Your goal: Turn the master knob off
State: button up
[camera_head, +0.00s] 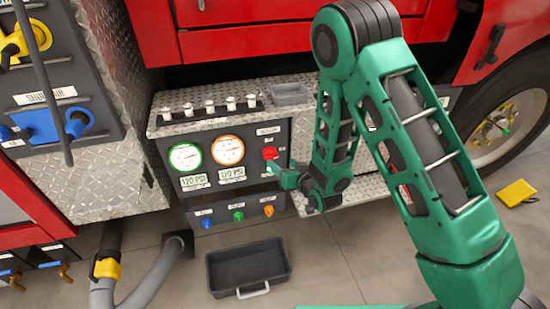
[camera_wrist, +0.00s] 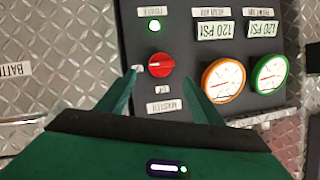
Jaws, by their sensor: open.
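The red master knob (camera_head: 270,153) sits at the upper right of the dark pump panel in the head view. In the wrist view, which is upside down, the knob (camera_wrist: 161,64) lies between my two green fingertips, with a gap visible on each side. My gripper (camera_wrist: 159,76) is open, and it also shows in front of the panel in the head view (camera_head: 274,170). A green light (camera_wrist: 155,25) is lit beside the knob, on the far side from the MASTER label (camera_wrist: 165,106). Whether my fingers touch the knob cannot be told.
A white gauge (camera_head: 186,157) and an orange-ringed gauge (camera_head: 228,150) sit left of the knob, above 120 PSI displays. Blue, green and orange small knobs (camera_head: 238,216) lie below. An empty dark tray (camera_head: 249,268) is on the floor. Small switches (camera_head: 210,107) line the ledge above.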

aim_at(273, 157)
jog(key=x, duration=0.9)
jog(key=shift+w+a+f, duration=0.1)
jog(key=shift+w+f, duration=0.05)
jog(key=shift+w, duration=0.1)
jog(key=shift+c, duration=0.3)
